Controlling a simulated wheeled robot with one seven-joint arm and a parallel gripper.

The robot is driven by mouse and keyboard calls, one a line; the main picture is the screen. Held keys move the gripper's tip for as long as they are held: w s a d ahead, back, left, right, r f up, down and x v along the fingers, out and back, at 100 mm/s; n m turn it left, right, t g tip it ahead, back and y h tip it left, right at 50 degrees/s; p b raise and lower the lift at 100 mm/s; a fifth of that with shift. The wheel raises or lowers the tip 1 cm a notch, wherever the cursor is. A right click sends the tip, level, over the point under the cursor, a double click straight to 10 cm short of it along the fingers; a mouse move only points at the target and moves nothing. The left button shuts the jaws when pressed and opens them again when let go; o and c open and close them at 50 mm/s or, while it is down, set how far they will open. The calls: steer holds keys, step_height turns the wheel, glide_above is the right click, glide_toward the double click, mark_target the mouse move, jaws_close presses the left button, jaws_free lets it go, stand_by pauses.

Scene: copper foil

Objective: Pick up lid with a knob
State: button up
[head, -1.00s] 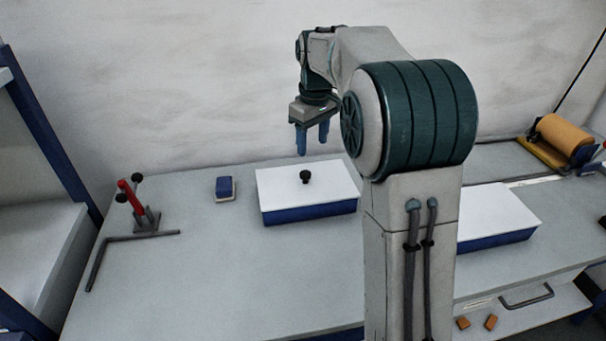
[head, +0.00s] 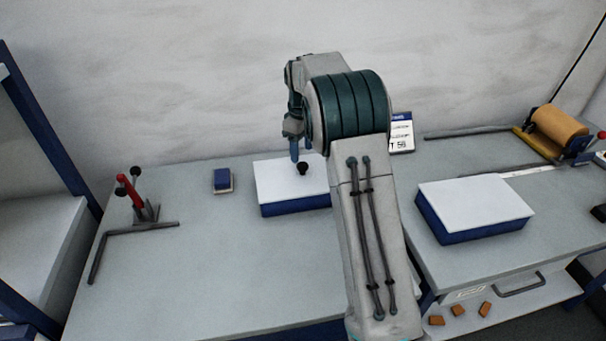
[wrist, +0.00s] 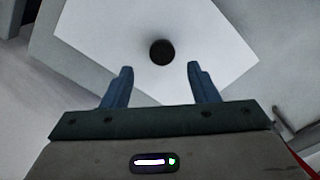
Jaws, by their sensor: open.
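The lid with a knob is a flat white lid (head: 276,178) with a round black knob (head: 302,168), on a blue box (head: 285,209) on the table. In the wrist view the white lid (wrist: 212,40) fills the upper middle, and the black knob (wrist: 162,52) sits between the lines of my two fingers, just beyond their tips. My gripper (wrist: 160,72) is open with blue fingers and holds nothing. In the head view my gripper (head: 296,152) is above the lid at the knob's left, partly hidden by my arm. The right part of the lid is hidden by my arm.
A second blue box with a plain white top (head: 475,205) stands on the right table. A small blue block (head: 222,179) and a red-handled stand (head: 135,197) are at the left. An orange roller (head: 560,124) is at the back right. The front left table is clear.

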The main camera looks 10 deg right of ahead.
mark_target(302, 164)
steer(key=f, duration=0.2)
steer(key=f+p, duration=0.1)
steer(key=f, duration=0.1)
steer(key=shift+s, duration=0.3)
steer(key=shift+f, duration=0.7)
steer(key=shift+w+r, duration=0.1)
jaws_close()
